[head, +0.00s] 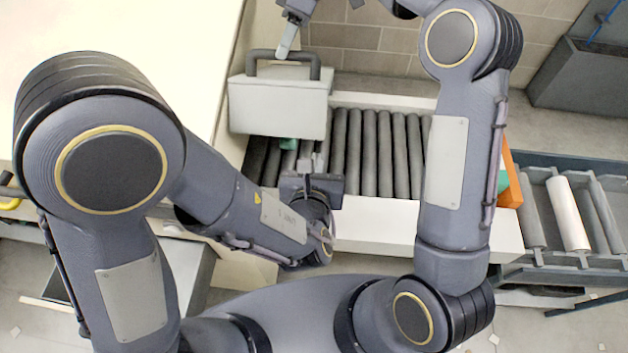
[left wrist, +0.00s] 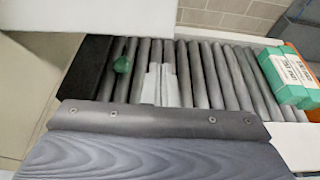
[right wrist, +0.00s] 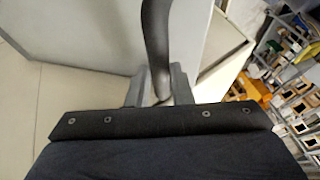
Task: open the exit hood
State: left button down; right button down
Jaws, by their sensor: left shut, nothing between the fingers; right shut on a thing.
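The exit hood (head: 280,108) is a light grey box with a dark bar handle (head: 283,56), over the left end of the roller conveyor in the head view. My right gripper (head: 286,42) is shut on the handle, which runs between its fingers in the right wrist view (right wrist: 150,88). The hood's pale panel (right wrist: 95,35) fills much of that view. My left gripper (head: 312,168) is shut and empty above the rollers, just below the hood's front edge. It also shows in the left wrist view (left wrist: 160,85). I cannot tell how far the hood is raised.
A green item (left wrist: 123,64) lies on the dark rollers (left wrist: 205,75) near the hood. Green and white boxes (left wrist: 285,75) stand at the conveyor's right. A second roller section (head: 568,215) continues right. A brick wall (head: 355,40) stands behind.

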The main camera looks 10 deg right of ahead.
aim_at(317, 135)
pick_arm(q)
jog(key=shift+w+d+r, duration=0.1)
jog(key=shift+w+r, duration=0.4)
jog(key=shift+r, duration=0.2)
pick_arm(e)
jog(key=shift+w+d+f, duration=0.3)
jog(key=shift+d+f, duration=0.05)
jog(key=shift+f, duration=0.15)
pick_arm(q)
jog(key=shift+w+d+r, duration=0.1)
jog(key=shift+w+r, duration=0.1)
jog(key=shift+r, duration=0.45)
jog(key=shift+w+r, duration=0.15)
jog(key=shift+r, duration=0.45)
pick_arm(e)
jog(key=c, duration=1.7)
grip_release()
pick_arm(q)
jog(key=shift+w+f, duration=0.1)
jog(key=shift+w, duration=0.15)
pick_arm(e)
jog(key=o, duration=0.4)
jog(key=shift+w+a, duration=0.1)
jog(key=shift+w, duration=0.2)
jog(key=shift+s, duration=0.1)
jog(key=shift+a+r, duration=0.1)
jog(key=shift+r, duration=0.1)
